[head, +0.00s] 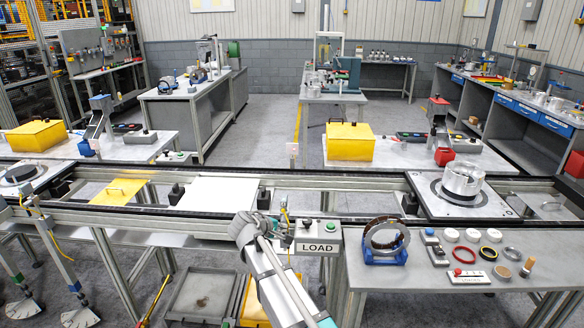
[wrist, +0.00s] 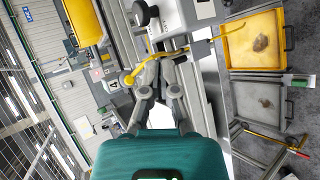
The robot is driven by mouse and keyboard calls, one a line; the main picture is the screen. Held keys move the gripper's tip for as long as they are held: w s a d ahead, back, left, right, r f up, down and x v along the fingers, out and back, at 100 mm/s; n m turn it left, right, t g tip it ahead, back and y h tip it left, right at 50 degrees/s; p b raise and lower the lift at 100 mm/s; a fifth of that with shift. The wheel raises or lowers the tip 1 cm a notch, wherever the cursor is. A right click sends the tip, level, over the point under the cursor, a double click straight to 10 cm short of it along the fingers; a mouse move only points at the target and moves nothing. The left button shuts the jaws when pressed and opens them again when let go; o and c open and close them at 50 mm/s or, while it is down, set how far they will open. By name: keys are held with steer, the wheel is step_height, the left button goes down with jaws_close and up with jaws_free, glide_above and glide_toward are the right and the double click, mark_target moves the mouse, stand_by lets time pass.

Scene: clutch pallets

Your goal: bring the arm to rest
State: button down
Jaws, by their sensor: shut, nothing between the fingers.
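My gripper (wrist: 160,74) shows in the wrist view with its teal body at the bottom and its two grey fingers reaching up the picture. The fingers are shut and nothing is held between them. In the head view my grey arm rises from the bottom centre to the conveyor's front rail, beside the LOAD sign (head: 317,248). The gripper itself is hard to make out there. In the wrist view a yellow cable (wrist: 185,50) passes close by the fingertips; I cannot tell whether they touch.
The conveyor rail (head: 330,212) runs across, with a pallet (head: 428,202) bearing a metal clutch part (head: 461,180) at right. A side table (head: 400,275) with a ring stand (head: 385,241) and small parts stands right of my arm. Trays (head: 202,298) lie low at left.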

steer(key=s+d+f+m+g+y, duration=0.1)
steer(key=s+d+f+m+g, duration=0.2)
steer(key=s+d, duration=0.35)
steer(key=s+d+f+m+g+y, duration=0.1)
steer(key=s+d+f+m+g, duration=0.2)
steer(key=d, duration=0.6)
steer(key=s+d+f+m+g+y, duration=0.1)
steer(key=s+d+m+y, duration=0.1)
steer(key=s, duration=0.5)
steer(key=s+d+f+m+g+y, duration=0.1)
steer(key=s+d+m+y, duration=0.1)
steer(key=s+d, duration=0.3)
steer(key=shift+s+m+g+y, duration=0.4)
steer(key=shift+s+m, duration=0.4)
steer(key=shift+s, duration=0.2)
